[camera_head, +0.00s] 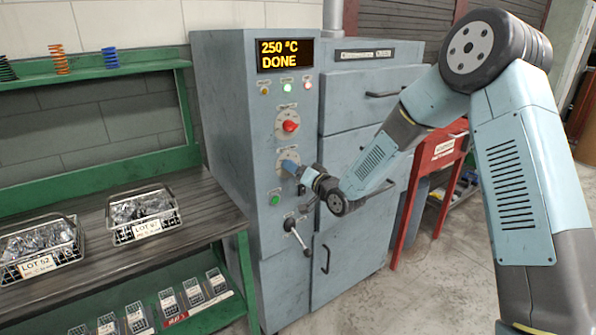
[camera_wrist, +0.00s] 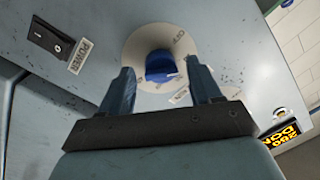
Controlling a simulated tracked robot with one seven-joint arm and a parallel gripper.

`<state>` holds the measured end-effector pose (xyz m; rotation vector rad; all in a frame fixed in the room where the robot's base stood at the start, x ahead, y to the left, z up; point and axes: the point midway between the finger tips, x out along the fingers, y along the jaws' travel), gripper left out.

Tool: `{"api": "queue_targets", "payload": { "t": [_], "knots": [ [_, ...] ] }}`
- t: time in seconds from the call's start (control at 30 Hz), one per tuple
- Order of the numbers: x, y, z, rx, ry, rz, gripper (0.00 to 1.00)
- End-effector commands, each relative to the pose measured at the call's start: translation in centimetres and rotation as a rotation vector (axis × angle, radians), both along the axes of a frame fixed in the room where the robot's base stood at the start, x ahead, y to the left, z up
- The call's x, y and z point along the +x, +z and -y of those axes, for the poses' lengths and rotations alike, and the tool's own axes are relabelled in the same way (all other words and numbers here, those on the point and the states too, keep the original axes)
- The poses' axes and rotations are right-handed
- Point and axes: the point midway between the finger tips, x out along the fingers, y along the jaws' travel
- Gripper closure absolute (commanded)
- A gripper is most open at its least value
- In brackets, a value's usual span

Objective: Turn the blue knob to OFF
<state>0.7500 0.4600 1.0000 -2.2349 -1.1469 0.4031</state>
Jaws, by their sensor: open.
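The blue knob (camera_wrist: 158,64) sits at the centre of a pale round dial (camera_wrist: 134,48) on the grey-blue machine front. OFF is printed on the dial's upper right in the wrist view. A small white mark on the knob faces the lower right, toward another label that is hard to read. My gripper (camera_wrist: 160,72) is open, with one finger on each side of the knob. I cannot tell whether the fingers touch it. In the head view my gripper (camera_head: 298,172) is at the dial (camera_head: 288,156), and the knob is mostly hidden.
A red knob (camera_head: 290,126) is above the dial; a green button (camera_head: 276,199) and a lever (camera_head: 296,234) are below. A power switch (camera_wrist: 48,38) is beside it in the wrist view. The display (camera_head: 285,54) reads 250 °C DONE. Wire baskets (camera_head: 143,214) stand on the left bench.

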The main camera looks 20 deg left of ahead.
Motion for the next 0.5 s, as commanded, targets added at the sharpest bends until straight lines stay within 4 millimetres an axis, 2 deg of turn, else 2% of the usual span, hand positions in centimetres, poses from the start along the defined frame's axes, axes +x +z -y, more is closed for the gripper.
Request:
{"api": "queue_targets", "payload": {
  "t": [0.07, 0.5],
  "knots": [
    [-0.01, 0.01, 0.02, 0.0, 0.0, 0.0, 0.39],
    [0.03, -0.01, 0.08, -0.001, -0.001, 0.0, 0.82]
  ]
}}
